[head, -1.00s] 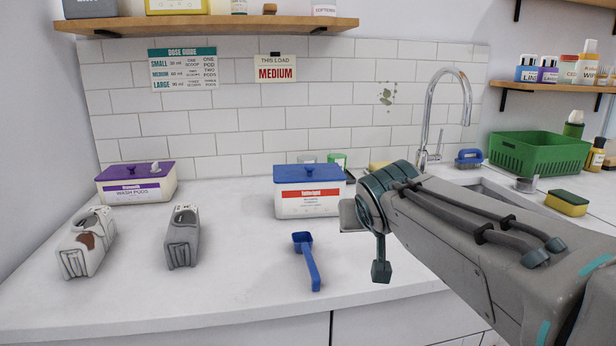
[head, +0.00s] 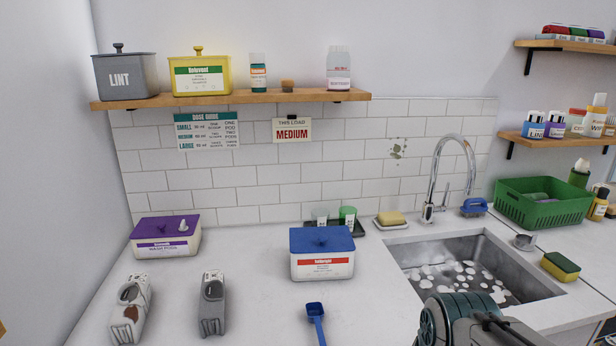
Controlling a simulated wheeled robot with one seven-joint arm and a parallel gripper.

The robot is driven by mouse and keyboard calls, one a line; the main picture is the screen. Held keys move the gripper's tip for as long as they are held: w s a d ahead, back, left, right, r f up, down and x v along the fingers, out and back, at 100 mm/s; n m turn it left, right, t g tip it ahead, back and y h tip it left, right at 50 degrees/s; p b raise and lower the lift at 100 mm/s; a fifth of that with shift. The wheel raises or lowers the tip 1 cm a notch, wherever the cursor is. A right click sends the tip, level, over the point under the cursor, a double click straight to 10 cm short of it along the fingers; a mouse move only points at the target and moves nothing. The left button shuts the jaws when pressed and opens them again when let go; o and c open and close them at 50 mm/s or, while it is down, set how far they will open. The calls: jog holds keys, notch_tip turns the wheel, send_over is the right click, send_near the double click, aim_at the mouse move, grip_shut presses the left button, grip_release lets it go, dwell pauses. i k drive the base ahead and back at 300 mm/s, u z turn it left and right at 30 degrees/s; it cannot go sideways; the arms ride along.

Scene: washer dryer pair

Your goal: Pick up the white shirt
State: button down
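A folded white shirt with a brown stain (head: 131,308) lies on the white counter at the lower left in the head view. A folded grey garment (head: 212,303) lies just to its right, apart from it. A teal ridged part of my arm shows at the bottom edge, right of centre, well to the right of the shirt. My gripper's fingers are out of the picture, so whether they hold anything is hidden.
A purple-lidded box (head: 166,237), a blue-lidded box (head: 322,254) and a blue scoop (head: 316,322) stand or lie on the counter (head: 255,290). A soapy sink (head: 470,272) with a tap is at the right. A wooden shelf (head: 230,103) hangs above.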

aim_at(126, 325)
jog(key=u, duration=2.25)
jog(key=i, duration=0.35)
jog(key=z, duration=0.7)
